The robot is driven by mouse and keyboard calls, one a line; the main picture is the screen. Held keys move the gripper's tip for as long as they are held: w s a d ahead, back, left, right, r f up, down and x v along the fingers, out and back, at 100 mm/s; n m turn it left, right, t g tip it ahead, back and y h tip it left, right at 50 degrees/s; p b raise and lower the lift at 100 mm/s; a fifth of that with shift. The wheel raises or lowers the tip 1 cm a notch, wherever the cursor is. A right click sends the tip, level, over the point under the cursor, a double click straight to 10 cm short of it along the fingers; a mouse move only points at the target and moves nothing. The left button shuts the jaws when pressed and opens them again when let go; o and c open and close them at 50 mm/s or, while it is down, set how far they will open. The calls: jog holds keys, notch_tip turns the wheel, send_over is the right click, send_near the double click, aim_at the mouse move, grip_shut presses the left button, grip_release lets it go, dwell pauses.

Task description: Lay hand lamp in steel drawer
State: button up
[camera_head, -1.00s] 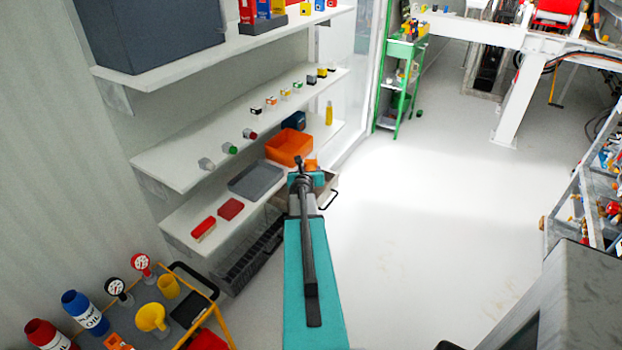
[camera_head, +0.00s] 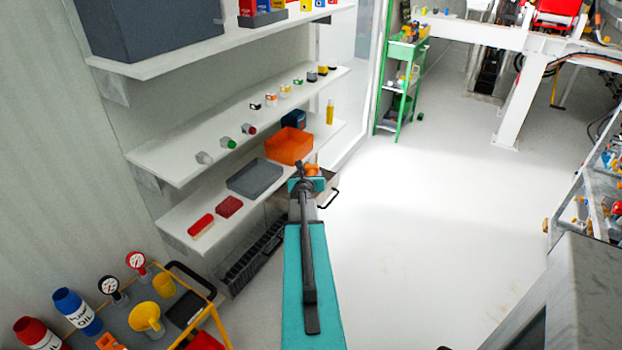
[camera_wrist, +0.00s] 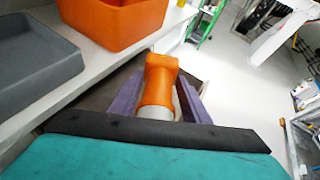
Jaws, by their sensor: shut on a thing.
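The orange hand lamp (camera_head: 312,170) is held at the far end of my teal arm. In the wrist view the hand lamp (camera_wrist: 160,82) stands between the purple-grey fingers of my gripper (camera_wrist: 158,90), which is shut on it; its pale grey lower part is partly hidden by my wrist. In the head view my gripper (camera_head: 306,178) is mostly hidden by the arm. The steel drawer (camera_head: 326,187), with a dark bar handle, sits under the lowest shelf's far end, around and behind my gripper. The arm hides much of it, and I cannot tell the lamp's height above it.
An orange bin (camera_head: 289,146) and a grey tray (camera_head: 255,178) sit on the lowest shelf (camera_head: 190,222) beside my gripper. A black wire basket (camera_head: 250,260) is below. A cart (camera_head: 205,320) with bottles and gauges stands at lower left. The floor to the right is clear.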

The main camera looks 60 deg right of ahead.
jog(key=shift+f+b, duration=0.4)
jog(key=shift+f, duration=0.2)
jog(key=o, duration=1.5)
jog(key=shift+c, duration=0.2)
jog(key=shift+r, duration=0.1)
jog(key=shift+r+p, duration=0.55)
jog(key=shift+r, duration=0.15)
jog(key=shift+s+a, duration=0.15)
jog(key=shift+a, duration=0.15)
jog(key=shift+v, duration=4.15)
jog(key=shift+s+a+r, duration=0.15)
jog(key=shift+a+r, duration=0.1)
jog(key=shift+a, duration=0.1)
jog(key=shift+p+v, duration=0.8)
jog(key=shift+v, duration=0.2)
